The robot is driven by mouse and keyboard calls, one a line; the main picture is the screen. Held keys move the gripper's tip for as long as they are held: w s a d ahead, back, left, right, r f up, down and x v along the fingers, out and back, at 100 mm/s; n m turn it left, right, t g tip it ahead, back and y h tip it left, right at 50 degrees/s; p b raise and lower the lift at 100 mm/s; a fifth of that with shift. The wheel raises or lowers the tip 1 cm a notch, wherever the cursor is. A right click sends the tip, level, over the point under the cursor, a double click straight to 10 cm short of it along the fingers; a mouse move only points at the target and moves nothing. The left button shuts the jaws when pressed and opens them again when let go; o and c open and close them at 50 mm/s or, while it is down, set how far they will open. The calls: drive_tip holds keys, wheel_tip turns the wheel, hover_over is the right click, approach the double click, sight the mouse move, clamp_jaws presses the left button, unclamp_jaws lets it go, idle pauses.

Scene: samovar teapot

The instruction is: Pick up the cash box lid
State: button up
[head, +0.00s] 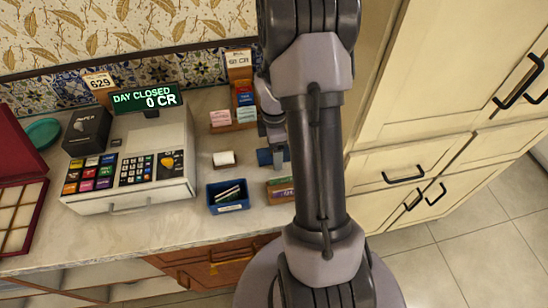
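A small open blue box (229,207) stands near the counter's front edge with dark and white slim items in it; it may be the cash box. A flat blue piece (265,157), perhaps its lid, is behind and to the right of the box. My gripper (275,141) points down right at this blue piece, largely hidden by my arm. I cannot tell whether it touches the piece or how far its fingers are apart.
A cash register (150,150) reading "DAY CLOSED 0 CR" stands left. A white-topped block (224,158), a wooden card holder (281,189) and a card rack (240,85) are nearby. A red compartment case (40,205) lies far left. Bare counter (130,230) runs in front of the register.

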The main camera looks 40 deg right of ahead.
drive_tip(key=shift+r, duration=0.15)
drive_tip(key=c, duration=1.4)
